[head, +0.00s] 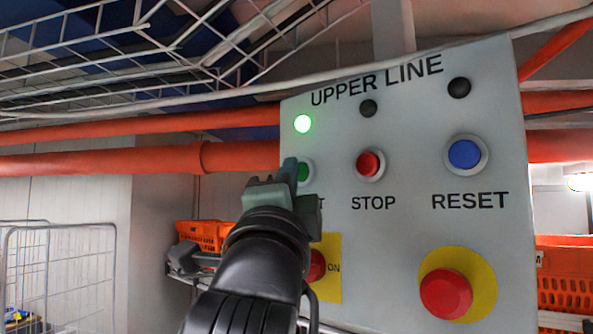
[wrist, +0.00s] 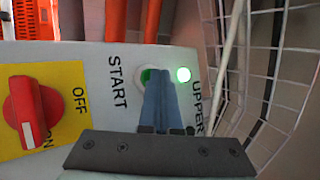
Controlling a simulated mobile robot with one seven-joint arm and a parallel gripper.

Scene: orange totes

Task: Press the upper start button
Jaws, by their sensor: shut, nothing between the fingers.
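The green start button (head: 303,171) is at the left of the grey panel marked UPPER LINE (head: 405,120), below a lit green lamp (head: 303,124). In the wrist view the start button (wrist: 147,76) is partly hidden behind my fingers. My gripper (head: 290,172) is shut and empty, with its fingertips in front of the button. In the wrist view the closed fingertips (wrist: 158,76) overlap the button's right part. I cannot tell whether they touch it. The START label is partly covered in the head view. The lamp (wrist: 183,75) is also lit in the wrist view.
The red stop button (head: 369,164), blue reset button (head: 464,154) and red button on yellow (head: 446,294) sit to the right. A red rotary switch (wrist: 33,112) is beside START in the wrist view. Orange totes (head: 205,235) stand behind, and a wire cage (head: 60,270) at left.

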